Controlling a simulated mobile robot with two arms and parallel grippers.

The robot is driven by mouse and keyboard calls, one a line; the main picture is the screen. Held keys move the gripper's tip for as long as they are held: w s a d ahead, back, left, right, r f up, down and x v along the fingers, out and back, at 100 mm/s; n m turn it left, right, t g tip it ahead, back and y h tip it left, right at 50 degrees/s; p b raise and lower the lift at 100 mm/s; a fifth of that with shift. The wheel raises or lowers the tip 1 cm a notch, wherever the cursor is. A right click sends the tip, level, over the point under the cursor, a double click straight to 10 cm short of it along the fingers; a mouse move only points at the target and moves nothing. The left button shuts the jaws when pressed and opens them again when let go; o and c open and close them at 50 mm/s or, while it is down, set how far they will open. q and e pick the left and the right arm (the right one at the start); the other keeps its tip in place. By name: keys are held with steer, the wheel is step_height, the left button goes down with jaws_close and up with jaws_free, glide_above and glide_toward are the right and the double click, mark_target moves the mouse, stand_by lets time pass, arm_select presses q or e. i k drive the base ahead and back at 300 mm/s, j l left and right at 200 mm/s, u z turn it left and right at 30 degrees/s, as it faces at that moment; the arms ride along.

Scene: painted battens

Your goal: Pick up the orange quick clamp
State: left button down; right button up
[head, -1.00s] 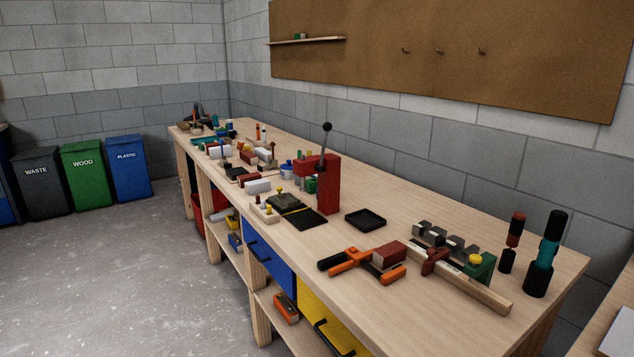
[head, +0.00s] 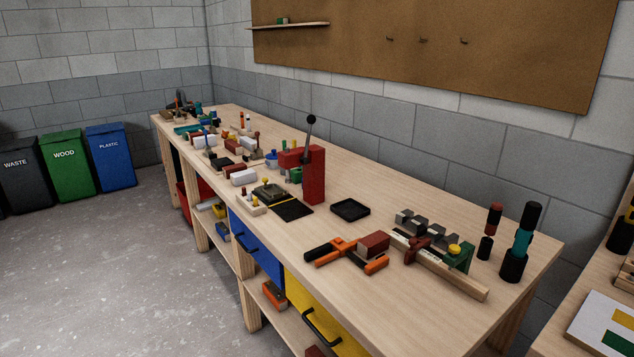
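The orange quick clamp (head: 344,247) lies on the long wooden workbench (head: 395,322), near its front edge above the yellow drawer. It has orange arms and black parts. A brownish-red block (head: 373,244) sits at its right side, between or against its arms; I cannot tell which. Neither of my grippers shows in the head view.
Right of the clamp is a wooden batten (head: 460,281) with a dark red clamp and a green block. A black tray (head: 350,209) and red press (head: 314,174) stand behind. Dark and teal tools (head: 521,245) stand at the right end. Floor in front is clear.

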mark_target(316, 252)
steer(key=i+j+z, duration=0.15)
steer(key=i+j, duration=0.6)
steer(key=i, duration=0.05)
